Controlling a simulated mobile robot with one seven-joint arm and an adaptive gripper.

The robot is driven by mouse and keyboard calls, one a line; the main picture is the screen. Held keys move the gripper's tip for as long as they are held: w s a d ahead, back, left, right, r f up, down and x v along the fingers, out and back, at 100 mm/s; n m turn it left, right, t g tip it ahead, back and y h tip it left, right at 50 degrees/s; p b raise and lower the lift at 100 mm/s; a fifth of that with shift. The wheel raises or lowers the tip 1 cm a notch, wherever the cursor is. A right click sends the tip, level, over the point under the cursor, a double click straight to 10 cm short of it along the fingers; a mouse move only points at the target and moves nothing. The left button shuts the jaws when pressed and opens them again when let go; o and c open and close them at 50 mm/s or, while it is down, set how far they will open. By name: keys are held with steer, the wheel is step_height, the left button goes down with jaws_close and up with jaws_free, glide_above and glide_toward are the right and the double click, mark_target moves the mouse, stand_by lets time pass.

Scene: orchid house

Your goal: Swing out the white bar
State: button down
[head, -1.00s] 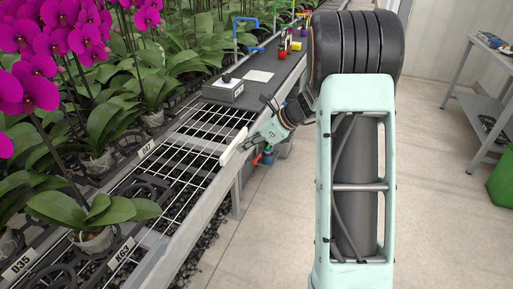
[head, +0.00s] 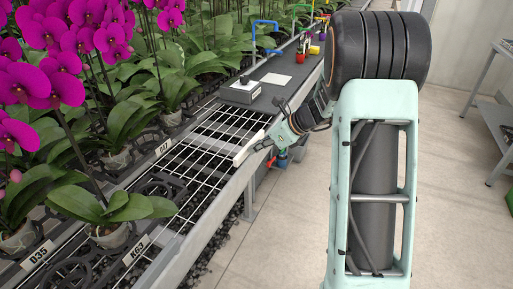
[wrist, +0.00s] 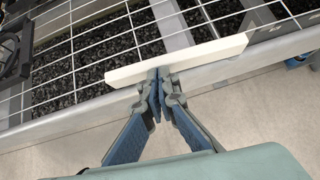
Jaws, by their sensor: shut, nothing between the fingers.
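The white bar (head: 248,150) lies along the front edge of the wire-mesh bench, and its near end reaches a little over the mesh. In the wrist view the bar (wrist: 205,52) runs across the picture, slightly tilted, with its right end by a grey bracket. My gripper (wrist: 159,76) is shut and empty, with its fingertips at the bar's near side around its middle. They look touching or almost so. In the head view my gripper (head: 268,144) comes in from the aisle side at the bar.
The bench mesh (head: 205,140) is open over dark gravel. Potted orchids (head: 110,205) with magenta blooms stand left of it. A grey box (head: 240,91) sits on the dark shelf beyond. The aisle floor (head: 285,225) is clear; a table (head: 490,115) stands at the right.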

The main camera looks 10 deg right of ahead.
steer(key=w+a+m+h, duration=0.1)
steer(key=a+m+t+h, duration=0.1)
steer(key=a+m, duration=0.1)
steer(key=w+a+m+t+h, duration=0.1)
steer(key=m, duration=0.1)
steer(key=shift+w+a+b, duration=0.3)
steer(key=shift+b, duration=0.05)
steer(key=shift+w+a+m+t+h, duration=0.25)
steer(key=shift+w+a+m+h, duration=0.2)
steer(key=shift+w+m+h, duration=0.35)
steer(key=shift+w+a+m+t+h, duration=0.25)
steer(key=shift+w+a+m+h, duration=0.25)
steer(key=shift+m, duration=0.5)
steer(key=shift+w+a+r+m+h+p, duration=0.1)
steer(key=shift+w+a+m+h+p, duration=0.1)
steer(key=shift+w+m+h+p, duration=0.45)
steer(key=shift+w+a+m+h+p, duration=0.2)
steer(key=shift+w+m+h+p, duration=0.25)
steer(key=shift+w+m+h, duration=0.3)
steer(key=shift+w+a+m+h+p, duration=0.1)
steer(key=shift+w+m+h+p, duration=0.5)
steer(key=shift+w+m+p, duration=0.35)
steer(key=w+m+h+p, duration=0.1)
steer(key=w+m+g+h+p, duration=0.1)
steer(key=m, duration=0.1)
steer(key=shift+w+d, duration=0.2)
steer(key=shift+w, duration=0.1)
steer(key=shift+w+d+p, duration=0.25)
steer(key=shift+w+p, duration=0.1)
steer(key=shift+w, duration=0.25)
